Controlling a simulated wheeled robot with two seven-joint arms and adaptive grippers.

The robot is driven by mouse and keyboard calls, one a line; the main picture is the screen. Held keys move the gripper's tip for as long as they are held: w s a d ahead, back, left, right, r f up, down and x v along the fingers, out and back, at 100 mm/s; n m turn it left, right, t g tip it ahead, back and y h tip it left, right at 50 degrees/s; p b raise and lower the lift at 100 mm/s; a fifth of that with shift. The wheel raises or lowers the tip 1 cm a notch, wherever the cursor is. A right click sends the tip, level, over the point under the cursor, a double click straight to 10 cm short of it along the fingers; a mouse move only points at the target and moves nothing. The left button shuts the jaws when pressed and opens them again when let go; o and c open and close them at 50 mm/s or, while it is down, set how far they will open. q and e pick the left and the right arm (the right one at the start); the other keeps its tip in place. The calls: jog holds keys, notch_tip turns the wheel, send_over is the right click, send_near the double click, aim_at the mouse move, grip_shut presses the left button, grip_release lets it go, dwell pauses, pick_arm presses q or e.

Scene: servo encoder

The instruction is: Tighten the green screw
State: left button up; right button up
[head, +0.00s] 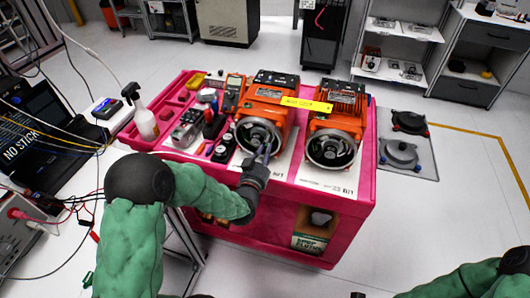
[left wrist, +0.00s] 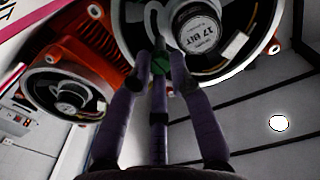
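My left gripper (head: 264,152) is at the open round front of the left orange motor (head: 260,130). In the left wrist view, its purple fingers (left wrist: 160,62) come close together around a small green piece (left wrist: 160,65), which looks like the green screw. I cannot tell whether they press on it. The green piece lies at the rim of a round encoder housing (left wrist: 215,50) with a white "17 BIT" label. The green screw cannot be made out in the head view. My right gripper is out of view; only part of that arm shows at the lower right.
A second orange motor (head: 335,135) stands to the right on the pink cart (head: 340,205), with a yellow strip (head: 307,104) across the two. Tools and a multimeter (head: 233,88) lie at the cart's left. A spray bottle (head: 143,117) stands at its left edge.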

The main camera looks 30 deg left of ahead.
pick_arm(q)
grip_shut()
jog(key=m+b, duration=0.6)
jog(key=m, duration=1.2)
jog(key=shift+f+m, duration=0.1)
jog(key=shift+m, duration=0.5)
jog(key=o, duration=0.9)
grip_release()
